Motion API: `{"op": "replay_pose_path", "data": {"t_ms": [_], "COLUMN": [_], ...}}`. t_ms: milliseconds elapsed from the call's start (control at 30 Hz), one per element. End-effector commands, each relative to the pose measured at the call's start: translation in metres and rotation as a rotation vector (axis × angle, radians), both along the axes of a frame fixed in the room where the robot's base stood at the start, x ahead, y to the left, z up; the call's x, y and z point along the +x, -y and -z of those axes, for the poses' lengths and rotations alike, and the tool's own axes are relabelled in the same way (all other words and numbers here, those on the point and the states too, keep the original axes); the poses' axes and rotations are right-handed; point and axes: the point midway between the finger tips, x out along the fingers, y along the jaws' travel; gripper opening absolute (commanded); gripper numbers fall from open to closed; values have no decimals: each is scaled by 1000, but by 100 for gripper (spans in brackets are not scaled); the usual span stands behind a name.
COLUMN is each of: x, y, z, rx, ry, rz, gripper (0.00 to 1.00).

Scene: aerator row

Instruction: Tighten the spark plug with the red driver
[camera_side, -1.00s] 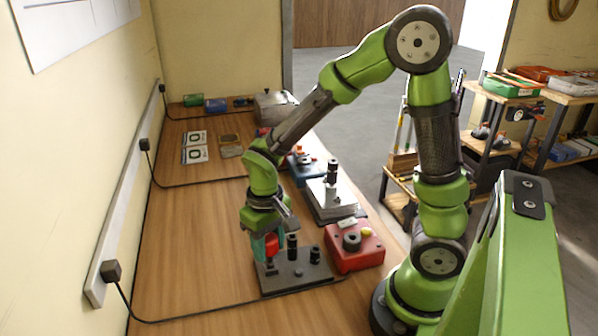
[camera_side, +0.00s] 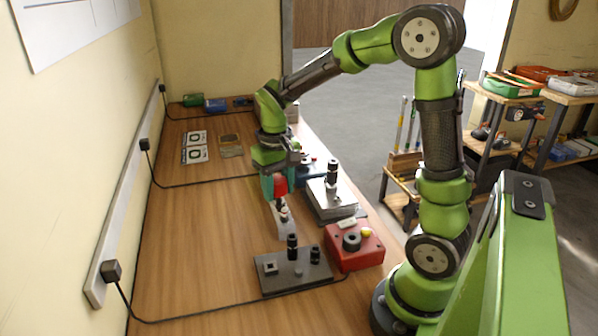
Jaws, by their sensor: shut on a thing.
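My gripper (camera_side: 275,182) is shut on the red driver (camera_side: 281,185), which hangs roughly upright with its red body showing beside a teal part.
A red box (camera_side: 355,255) with a black knob and yellow button stands right of the tool plate. A grey metal unit (camera_side: 328,205) stands behind it, close to my gripper's right. Cards (camera_side: 195,150) lie at the back left. The wooden bench left of my gripper is clear; a cable runs across it.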

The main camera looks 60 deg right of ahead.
Motion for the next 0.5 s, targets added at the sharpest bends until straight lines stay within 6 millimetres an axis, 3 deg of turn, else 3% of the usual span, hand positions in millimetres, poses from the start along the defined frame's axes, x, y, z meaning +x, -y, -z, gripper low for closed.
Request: {"op": "replay_pose_path", "data": {"t_ms": [33, 200, 333, 500], "x": [3, -4, -19, -38], "y": [27, 102, 148, 185], "z": [-13, -51, -77, -100], "rx": [-2, -2, 0, 3], "ry": [5, 3, 4, 7], "rz": [51, 175, 257, 329], "gripper": [0, 0, 0, 0]}}
